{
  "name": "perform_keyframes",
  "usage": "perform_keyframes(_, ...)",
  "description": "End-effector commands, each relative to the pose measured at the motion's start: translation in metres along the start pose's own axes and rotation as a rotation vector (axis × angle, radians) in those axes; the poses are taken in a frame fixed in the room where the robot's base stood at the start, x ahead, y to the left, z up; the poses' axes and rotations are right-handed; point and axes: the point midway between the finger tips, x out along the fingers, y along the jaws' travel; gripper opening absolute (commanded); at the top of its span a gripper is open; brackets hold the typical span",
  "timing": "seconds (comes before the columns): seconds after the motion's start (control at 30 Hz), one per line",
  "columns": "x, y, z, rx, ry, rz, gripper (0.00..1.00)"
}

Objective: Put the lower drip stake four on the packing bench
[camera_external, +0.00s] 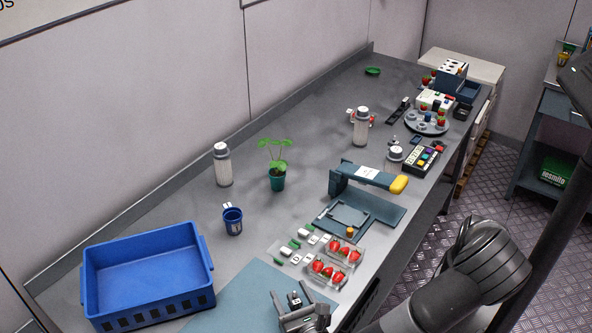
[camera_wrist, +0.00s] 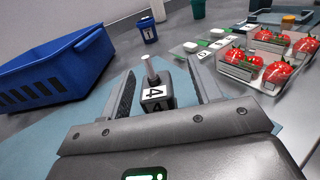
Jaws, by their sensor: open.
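The drip stake four (camera_wrist: 155,100) is a small dark block with a white label reading 4 and a pale metal peg on top. In the wrist view it stands upright between the fingers of my gripper (camera_wrist: 162,78). The fingers are open, with a gap visible on each side of the block. In the external view my gripper (camera_external: 297,312) is low over the front of the grey packing bench (camera_external: 310,180), around the dark stake (camera_external: 294,299). The stake appears to rest on the pale blue mat (camera_external: 235,298); its underside is hidden.
A blue crate (camera_external: 150,312) stands left of the mat, with a blue cup (camera_external: 233,222) behind. Clear trays of strawberries (camera_external: 328,272) and small labelled items lie to the right. A teal press-like device (camera_external: 365,185) stands beyond. The mat beside the stake is clear.

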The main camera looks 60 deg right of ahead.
Motion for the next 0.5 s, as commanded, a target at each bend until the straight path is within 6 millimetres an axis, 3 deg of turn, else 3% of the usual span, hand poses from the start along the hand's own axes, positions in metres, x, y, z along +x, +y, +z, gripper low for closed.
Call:
perform_keyframes(0.17,-0.024,0.001,0.0,0.0,0.002,0.005,0.58)
perform_keyframes(0.5,-0.094,0.001,0.0,0.001,0.001,0.003,0.58)
